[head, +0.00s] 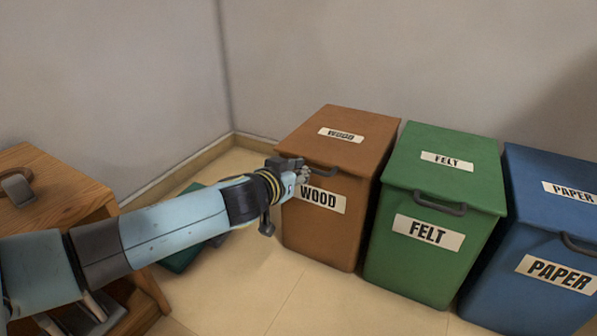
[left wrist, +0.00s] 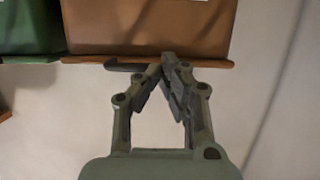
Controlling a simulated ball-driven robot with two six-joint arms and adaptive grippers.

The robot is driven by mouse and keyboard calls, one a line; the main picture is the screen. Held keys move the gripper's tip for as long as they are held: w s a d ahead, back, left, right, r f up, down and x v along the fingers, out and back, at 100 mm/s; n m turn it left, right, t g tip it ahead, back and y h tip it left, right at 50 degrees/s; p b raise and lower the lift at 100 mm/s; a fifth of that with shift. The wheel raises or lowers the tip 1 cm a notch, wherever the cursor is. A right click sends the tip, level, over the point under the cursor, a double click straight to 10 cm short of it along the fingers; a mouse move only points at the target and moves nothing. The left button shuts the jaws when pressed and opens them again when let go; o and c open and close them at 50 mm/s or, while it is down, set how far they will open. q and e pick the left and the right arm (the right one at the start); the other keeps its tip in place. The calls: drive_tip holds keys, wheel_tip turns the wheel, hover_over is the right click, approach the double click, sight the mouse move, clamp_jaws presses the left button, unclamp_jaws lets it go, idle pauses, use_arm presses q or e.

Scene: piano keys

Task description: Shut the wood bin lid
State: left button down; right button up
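The brown wood bin (head: 318,238) stands left of the other bins, with a WOOD label on its front. Its brown lid (head: 372,126) lies flat on top, with no gap that I can see. The lid handle (head: 322,171) sticks out at the front; its dark bar also shows in the left wrist view (left wrist: 122,67). My left gripper (head: 304,174) is at the handle's left end. In the left wrist view its fingertips (left wrist: 167,61) come together at the lid edge, over one end of the handle. Whether the handle is between them is hidden. My right gripper is out of view.
A green felt bin (head: 400,262) and a blue paper bin (head: 520,300) stand close on the right, lids down. A wooden cabinet (head: 60,175) is at the left. A dark green object (head: 180,262) lies on the floor behind my arm. Walls are behind.

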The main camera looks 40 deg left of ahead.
use_arm(q)
drive_tip(key=shift+s+f, duration=0.25)
drive_tip(key=shift+f, duration=0.25)
drive_tip(key=shift+s+f, duration=0.1)
drive_tip(key=r+v, duration=0.1)
drive_tip(key=v, duration=1)
drive_tip(key=shift+d+r, duration=0.2)
drive_tip(key=shift+r, duration=0.05)
drive_tip(key=shift+s, duration=0.1)
